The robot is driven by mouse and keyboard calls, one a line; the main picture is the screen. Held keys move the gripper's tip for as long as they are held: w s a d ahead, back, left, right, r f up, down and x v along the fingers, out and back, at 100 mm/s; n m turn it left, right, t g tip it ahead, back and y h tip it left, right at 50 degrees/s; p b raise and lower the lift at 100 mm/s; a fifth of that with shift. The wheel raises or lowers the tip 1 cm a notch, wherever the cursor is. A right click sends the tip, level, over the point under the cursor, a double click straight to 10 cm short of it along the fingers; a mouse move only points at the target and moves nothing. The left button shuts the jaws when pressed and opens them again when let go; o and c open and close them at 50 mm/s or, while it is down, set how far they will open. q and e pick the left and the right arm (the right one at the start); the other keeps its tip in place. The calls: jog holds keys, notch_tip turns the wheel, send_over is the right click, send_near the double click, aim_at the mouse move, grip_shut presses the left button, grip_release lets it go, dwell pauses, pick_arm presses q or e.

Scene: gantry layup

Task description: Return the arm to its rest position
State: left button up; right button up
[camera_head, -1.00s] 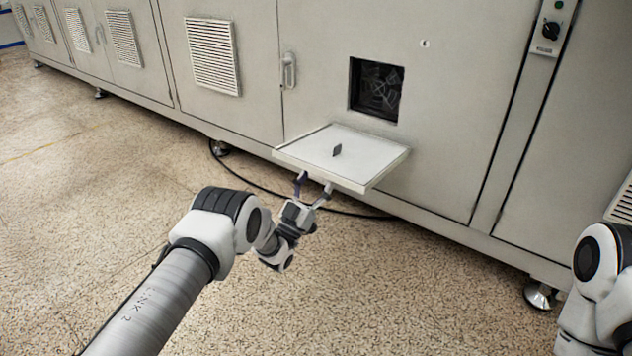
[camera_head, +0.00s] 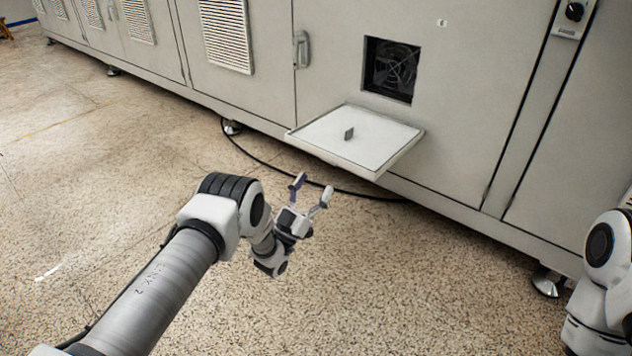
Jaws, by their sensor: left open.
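My left gripper (camera_head: 312,190) is open and empty. It is out over the floor, in front of and below the near edge of a white tray in the picture, apart from it. My left arm comes in from the lower left, bent at the elbow. A small dark grey piece (camera_head: 349,133) stands on the white tray (camera_head: 325,147), near its middle. Part of my right arm shows at the right edge; its gripper is out of view.
The tray juts from a long grey cabinet (camera_head: 470,110), below a square opening with a fan (camera_head: 391,69). A black cable (camera_head: 262,170) runs along the floor beneath the cabinet. The speckled floor (camera_head: 420,290) between my arms is clear.

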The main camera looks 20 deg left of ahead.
pick_arm(q)
notch_tip(320, 180, up, 10)
jog(key=n+y+p, duration=0.1)
jog(key=y+p, duration=0.1)
jog(key=p, duration=0.8)
jog(key=s+f+n+g+y+p, duration=0.2)
jog(key=s+f+g+y+p, duration=0.15)
jog(key=s+f+g, duration=0.5)
jog(key=s+f+n+g+y+p, duration=0.1)
jog(key=s+f+g+y+p, duration=0.3)
jog(key=s, duration=0.7)
jog(key=s+a+f+g, duration=0.2)
jog(key=s+g, duration=0.9)
jog(key=s, duration=1.3)
notch_tip(320, 180, up, 38)
jog(key=p, duration=3.8)
jog(key=shift+s+f+h, duration=0.15)
jog(key=shift+s+h, duration=0.2)
jog(key=shift+s, duration=0.1)
pick_arm(e)
notch_tip(320, 180, up, 56)
jog(key=s, duration=0.2)
jog(key=shift+s+a+g, duration=0.15)
jog(key=shift+s+g, duration=0.05)
jog(key=shift+g, duration=0.2)
